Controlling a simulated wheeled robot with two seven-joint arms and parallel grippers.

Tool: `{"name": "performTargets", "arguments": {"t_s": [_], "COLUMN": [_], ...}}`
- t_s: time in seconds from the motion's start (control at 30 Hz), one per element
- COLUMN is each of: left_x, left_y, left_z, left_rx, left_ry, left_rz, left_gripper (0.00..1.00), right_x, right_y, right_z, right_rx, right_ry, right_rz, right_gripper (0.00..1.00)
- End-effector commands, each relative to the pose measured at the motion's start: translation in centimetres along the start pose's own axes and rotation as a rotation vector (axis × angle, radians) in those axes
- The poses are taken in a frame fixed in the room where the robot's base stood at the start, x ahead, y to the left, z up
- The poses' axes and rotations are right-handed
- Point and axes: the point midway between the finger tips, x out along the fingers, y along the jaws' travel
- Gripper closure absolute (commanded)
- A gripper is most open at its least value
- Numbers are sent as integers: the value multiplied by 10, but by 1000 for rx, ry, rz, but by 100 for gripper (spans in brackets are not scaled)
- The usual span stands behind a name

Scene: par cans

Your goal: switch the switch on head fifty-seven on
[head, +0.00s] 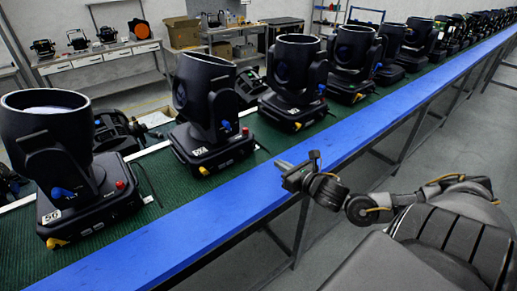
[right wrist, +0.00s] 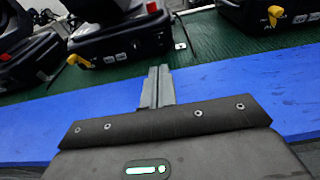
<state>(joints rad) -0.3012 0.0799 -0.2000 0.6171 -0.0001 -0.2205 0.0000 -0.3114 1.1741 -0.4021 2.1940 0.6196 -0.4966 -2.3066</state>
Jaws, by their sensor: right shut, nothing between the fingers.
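Head fifty-seven (head: 205,110) is the second black head from the left in the head view. Its small label (head: 200,151) seems to read 57. A red part, likely its switch (head: 245,131), shows on the base beside a blue knob; its position is too small to tell. My right gripper (head: 285,167) is shut and empty over the blue front edge, to the right of and apart from that base. In the right wrist view its closed fingers (right wrist: 157,88) point toward the bases of two heads. My left gripper is not in view.
Head 56 (head: 50,130) stands at the near left. Another head (head: 296,75) stands beyond fifty-seven, with several more in a row. All stand on a green mat (head: 155,180) behind a blue rail (head: 180,225). Cables lie between the bases. The rail top is clear.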

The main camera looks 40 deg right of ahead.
Motion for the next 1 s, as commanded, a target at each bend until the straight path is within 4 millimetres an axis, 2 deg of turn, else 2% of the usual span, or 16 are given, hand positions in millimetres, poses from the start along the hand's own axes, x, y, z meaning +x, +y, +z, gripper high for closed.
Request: {"name": "performTargets", "arguments": {"t_s": [0.17,0.4,0.5,0.7,1.0], "left_x": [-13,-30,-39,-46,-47], "left_y": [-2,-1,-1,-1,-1], "left_z": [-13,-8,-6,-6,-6], "left_rx": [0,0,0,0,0], "left_ry": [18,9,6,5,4], "left_rz": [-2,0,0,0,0], "left_gripper": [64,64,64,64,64], "right_x": [34,81,95,112,117], "right_y": [0,1,1,1,1], "right_z": [6,6,11,14,13], "right_rx": [3,4,3,2,1], "right_ry": [-6,-3,-3,-1,0], "right_rz": [-2,-1,0,1,2], "right_gripper": [100,100,100,100,100]}}
